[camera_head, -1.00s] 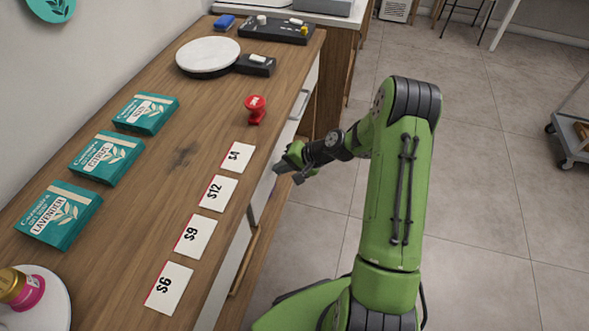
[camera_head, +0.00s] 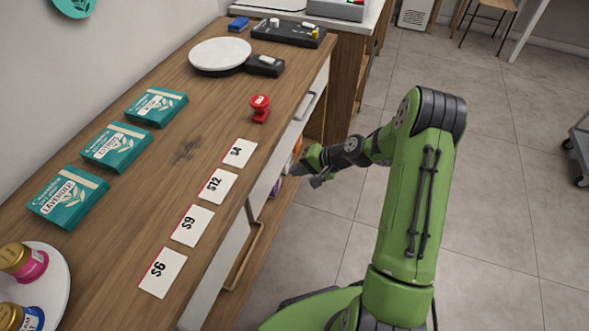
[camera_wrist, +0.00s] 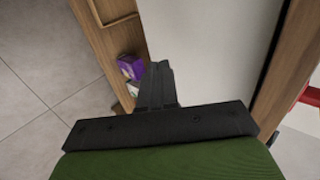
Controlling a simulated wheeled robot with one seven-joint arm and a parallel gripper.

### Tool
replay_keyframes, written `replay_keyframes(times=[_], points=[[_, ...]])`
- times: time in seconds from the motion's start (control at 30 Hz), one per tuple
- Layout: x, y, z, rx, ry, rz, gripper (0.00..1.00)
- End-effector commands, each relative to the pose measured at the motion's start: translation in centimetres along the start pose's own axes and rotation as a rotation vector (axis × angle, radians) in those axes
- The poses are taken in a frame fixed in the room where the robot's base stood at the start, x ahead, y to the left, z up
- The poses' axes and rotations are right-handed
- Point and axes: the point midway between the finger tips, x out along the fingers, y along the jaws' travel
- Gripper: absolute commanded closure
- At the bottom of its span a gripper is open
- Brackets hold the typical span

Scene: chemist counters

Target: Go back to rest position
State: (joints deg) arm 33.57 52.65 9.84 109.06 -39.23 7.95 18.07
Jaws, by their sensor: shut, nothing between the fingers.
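My gripper (camera_head: 308,172) is at the end of my green arm, beside the front edge of the wooden counter (camera_head: 215,130) and over the floor side. In the wrist view my gripper (camera_wrist: 158,75) shows as dark fingers close together with nothing between them. Below the fingers, the wrist view shows the counter's white front panel (camera_wrist: 205,45) and an open wooden shelf (camera_wrist: 110,30). My gripper appears apart from the counter, but the exact gap is hard to tell.
On the counter lie price cards (camera_head: 217,186), a red stamp (camera_head: 260,107), teal boxes (camera_head: 117,147) and a round white plate (camera_head: 220,53). A purple box (camera_wrist: 130,66) sits on the shelf.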

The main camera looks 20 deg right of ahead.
Motion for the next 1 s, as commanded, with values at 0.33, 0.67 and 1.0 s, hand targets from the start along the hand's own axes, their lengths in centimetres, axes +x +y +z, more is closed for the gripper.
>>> replay_keyframes(times=[0.33, 0.67, 1.0], points=[[-7.5, -0.2, -0.2, 0.002, 0.008, 0.003, 1.00], [-9.6, 0.0, -0.1, 0.000, 0.004, 0.003, 1.00], [-15.1, -7.5, 4.1, -0.254, -0.019, 0.215, 1.00]])
